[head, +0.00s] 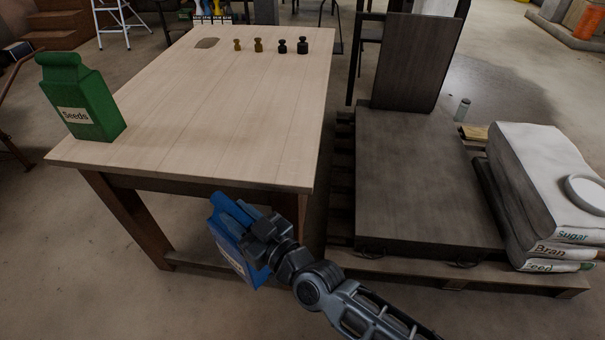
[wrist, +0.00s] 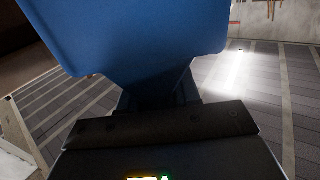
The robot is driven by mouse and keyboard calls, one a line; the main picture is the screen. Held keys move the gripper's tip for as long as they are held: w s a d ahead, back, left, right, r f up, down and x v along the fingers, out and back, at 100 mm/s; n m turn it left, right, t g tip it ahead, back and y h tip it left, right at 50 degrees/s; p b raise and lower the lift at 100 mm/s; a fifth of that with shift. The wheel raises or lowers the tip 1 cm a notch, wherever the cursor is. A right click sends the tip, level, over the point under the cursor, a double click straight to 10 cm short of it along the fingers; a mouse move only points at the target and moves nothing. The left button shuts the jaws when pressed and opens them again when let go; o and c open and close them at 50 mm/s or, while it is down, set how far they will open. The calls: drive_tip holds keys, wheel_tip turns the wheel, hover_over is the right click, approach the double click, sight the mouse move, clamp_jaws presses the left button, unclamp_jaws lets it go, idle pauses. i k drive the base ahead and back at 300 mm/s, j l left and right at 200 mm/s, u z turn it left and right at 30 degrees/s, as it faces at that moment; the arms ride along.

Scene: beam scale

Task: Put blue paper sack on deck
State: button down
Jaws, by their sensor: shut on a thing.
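The blue paper sack (head: 223,232) is held in front of the table's near edge, tilted, with a pale label partly showing low on it. My gripper (head: 250,236) is shut on it and hides part of it. In the wrist view the blue sack (wrist: 140,38) fills the upper middle, above the gripper; the fingertips are not clear there. The deck, a dark flat platform (head: 420,185) with a dark upright board at its back, lies to the right of my gripper. Its top is bare.
The wooden table (head: 200,120) holds a green seeds sack (head: 82,105) and several small weights (head: 281,46). White sacks (head: 540,180) are stacked right of the deck, a round white object (head: 586,192) on top. A pallet (head: 460,277) edge shows below the deck.

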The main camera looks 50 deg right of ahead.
sight(418, 175)
drive_tip(key=k, duration=0.65)
drive_tip(key=z, duration=1)
drive_tip(key=i+j+z, duration=0.15)
drive_tip(key=i, duration=0.15)
drive_tip(key=i+j+z, duration=0.2)
drive_tip(key=i, duration=0.15)
drive_tip(key=i+j, duration=0.1)
drive_tip(key=i, duration=0.2)
drive_tip(key=i+j, duration=0.1)
drive_tip(key=i, duration=0.2)
